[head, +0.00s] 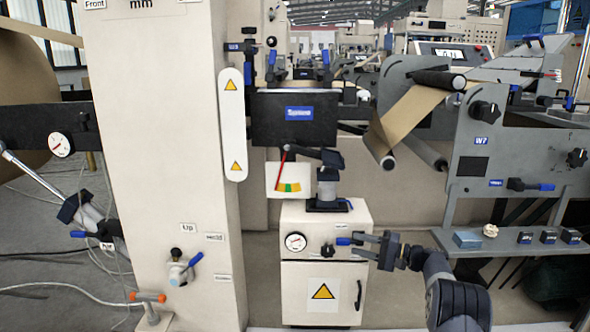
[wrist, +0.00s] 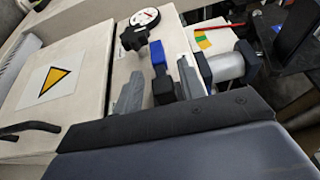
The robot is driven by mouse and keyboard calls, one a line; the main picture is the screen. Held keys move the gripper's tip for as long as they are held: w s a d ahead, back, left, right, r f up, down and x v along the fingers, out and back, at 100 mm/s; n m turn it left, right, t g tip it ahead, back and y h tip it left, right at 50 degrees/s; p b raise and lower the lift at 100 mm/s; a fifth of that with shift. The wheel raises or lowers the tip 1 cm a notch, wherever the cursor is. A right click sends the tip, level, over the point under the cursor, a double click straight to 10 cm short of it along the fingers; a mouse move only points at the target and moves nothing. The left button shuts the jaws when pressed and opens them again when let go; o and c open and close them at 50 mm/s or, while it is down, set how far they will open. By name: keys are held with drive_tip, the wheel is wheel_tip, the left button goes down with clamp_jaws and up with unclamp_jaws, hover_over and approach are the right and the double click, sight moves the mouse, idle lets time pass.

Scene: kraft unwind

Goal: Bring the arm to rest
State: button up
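My gripper (head: 358,244) is at the lower right of the head view, its fingers pointing left towards the front of the white cabinet (head: 293,268). In the wrist view the two grey fingers of my gripper (wrist: 160,72) stand apart, and the gap between them is wide. A blue-tipped lever (head: 344,241) on the cabinet lies at the fingertips. In the wrist view this blue lever (wrist: 158,57) shows between the fingers, with no clear contact on either side. I cannot tell how deep it sits between them.
A pressure gauge (head: 296,242) and a dark knob (head: 327,250) are on the cabinet, close to my fingers. A red-needled scale (head: 288,181) stands above. To the right, a grey machine frame (head: 465,160) carries a shelf with small boxes (head: 525,238) near my arm.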

sight(348, 244)
drive_tip(key=p+v, duration=0.1)
drive_tip(key=v, duration=0.5)
drive_tip(key=b+x, duration=0.2)
drive_tip(key=x, duration=0.8)
drive_tip(key=shift+f+b, duration=0.15)
drive_tip(key=shift+b, duration=0.25)
drive_tip(key=shift+w+a+h, duration=0.1)
drive_tip(key=shift+a+h, duration=0.1)
drive_tip(key=shift+h, duration=0.1)
drive_tip(key=shift+d+f+n+g+h+p, duration=0.1)
drive_tip(key=shift+n+g+h+p, duration=0.05)
drive_tip(key=shift+n+h+p, duration=0.15)
drive_tip(key=shift+d+f+n+g+h+p, duration=0.1)
drive_tip(key=shift+g+h+p, duration=0.05)
drive_tip(key=shift+h, duration=0.25)
